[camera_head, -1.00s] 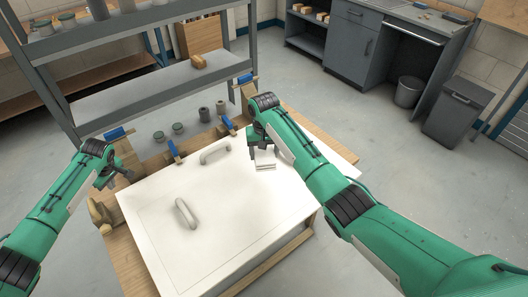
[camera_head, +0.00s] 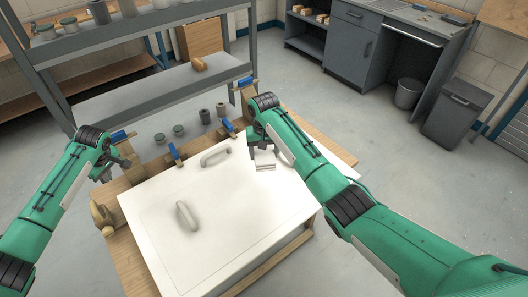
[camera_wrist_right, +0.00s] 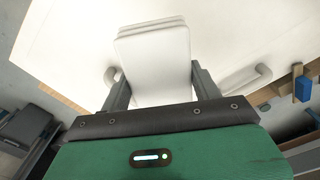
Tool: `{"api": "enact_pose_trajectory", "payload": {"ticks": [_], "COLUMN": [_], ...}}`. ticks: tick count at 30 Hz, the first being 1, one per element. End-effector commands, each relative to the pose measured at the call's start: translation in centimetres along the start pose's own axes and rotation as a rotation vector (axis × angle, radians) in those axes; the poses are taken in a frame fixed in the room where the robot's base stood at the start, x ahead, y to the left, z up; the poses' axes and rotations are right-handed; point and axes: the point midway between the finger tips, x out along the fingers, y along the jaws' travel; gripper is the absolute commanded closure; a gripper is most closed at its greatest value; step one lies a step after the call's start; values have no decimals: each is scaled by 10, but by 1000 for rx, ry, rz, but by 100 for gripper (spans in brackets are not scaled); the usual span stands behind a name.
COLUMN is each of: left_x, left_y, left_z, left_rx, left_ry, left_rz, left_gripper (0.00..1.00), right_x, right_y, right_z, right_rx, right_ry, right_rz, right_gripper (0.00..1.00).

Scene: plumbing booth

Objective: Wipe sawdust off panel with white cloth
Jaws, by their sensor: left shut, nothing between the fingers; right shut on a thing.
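The white panel (camera_head: 235,215) lies flat on a wooden workbench, with two pale curved handles (camera_head: 186,215) on it. My right gripper (camera_head: 262,150) is over the panel's far right part, shut on the folded white cloth (camera_head: 264,161). In the right wrist view the cloth (camera_wrist_right: 155,60) sits between the two fingers, over the white panel (camera_wrist_right: 240,30). I cannot tell whether it touches the surface. My left gripper (camera_head: 122,171) is shut and empty beside the panel's far left corner. I cannot make out sawdust on the panel.
Blue-handled clamps (camera_head: 174,151) stand along the bench's far edge. Grey cylinders (camera_head: 204,116) and small green-topped jars (camera_head: 159,137) stand behind the panel. A metal shelf unit (camera_head: 160,85) rises at the back left. A wooden piece (camera_head: 101,213) sits at the panel's left edge.

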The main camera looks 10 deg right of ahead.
Motion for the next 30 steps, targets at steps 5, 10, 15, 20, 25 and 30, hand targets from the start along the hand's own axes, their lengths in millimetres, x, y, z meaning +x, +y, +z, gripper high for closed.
{"api": "enact_pose_trajectory", "payload": {"ticks": [5,10,15,20,25,30], "left_x": [-36,-59,-72,-88,-104,-109], "left_y": [0,0,0,0,0,0], "left_z": [1,0,-1,-6,-11,-12], "left_rx": [0,-1,-1,-1,0,0], "left_ry": [1,1,1,0,0,0], "left_rz": [3,1,-1,-1,-1,-1], "left_gripper": [100,100,100,100,100,100], "right_x": [8,12,9,-4,-16,-19], "right_y": [0,0,0,0,0,0], "right_z": [0,0,0,0,0,0], "right_rx": [0,0,0,0,0,0], "right_ry": [0,0,0,0,-1,-1], "right_rz": [0,0,0,-1,-1,0], "right_gripper": [55,55,55,55,55,55]}}
